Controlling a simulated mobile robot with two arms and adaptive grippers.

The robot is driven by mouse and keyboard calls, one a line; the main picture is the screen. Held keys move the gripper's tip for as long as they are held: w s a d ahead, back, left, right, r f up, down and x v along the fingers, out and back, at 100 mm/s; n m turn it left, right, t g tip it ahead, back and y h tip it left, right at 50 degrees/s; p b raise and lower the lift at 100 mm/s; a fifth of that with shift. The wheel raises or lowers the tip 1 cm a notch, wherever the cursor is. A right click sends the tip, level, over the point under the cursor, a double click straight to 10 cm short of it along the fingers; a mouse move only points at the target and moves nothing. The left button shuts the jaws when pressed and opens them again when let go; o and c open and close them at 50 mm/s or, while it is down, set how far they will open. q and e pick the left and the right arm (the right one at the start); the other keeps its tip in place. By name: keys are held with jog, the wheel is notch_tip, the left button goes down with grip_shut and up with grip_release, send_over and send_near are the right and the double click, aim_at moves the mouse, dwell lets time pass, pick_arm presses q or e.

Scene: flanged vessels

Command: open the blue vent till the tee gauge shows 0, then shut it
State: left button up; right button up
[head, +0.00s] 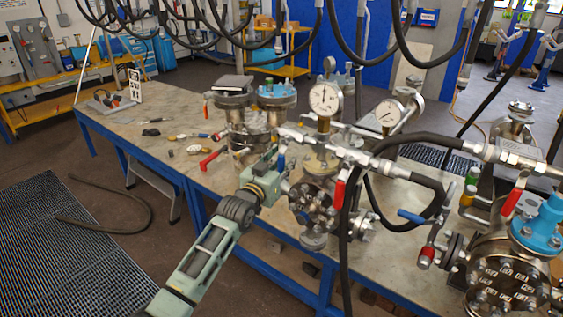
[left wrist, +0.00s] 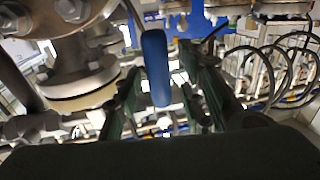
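My left gripper (head: 274,172) is at the vessel piping in the middle of the bench. A small blue handle (head: 281,160) shows right at its fingertips. In the left wrist view the blue handle (left wrist: 156,68) hangs between the two spread fingers, with a gap on either side. One round white gauge (head: 325,98) stands upright on a brass fitting above the central pipework. A second gauge (head: 388,113) sits tilted to its right. I cannot tell for sure which is the tee gauge, and the dials are too small to read exactly. My right gripper is not in view.
A red lever (head: 210,160) lies left of the gripper and another red lever (head: 339,195) right of it. A black hose (head: 430,143) arches over the right side. A blue lever (head: 411,216) sits farther right. The bench's left part (head: 125,118) is fairly clear.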

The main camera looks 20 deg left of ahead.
pick_arm(q)
jog(key=shift+c, duration=0.2)
grip_shut()
dwell(0.5)
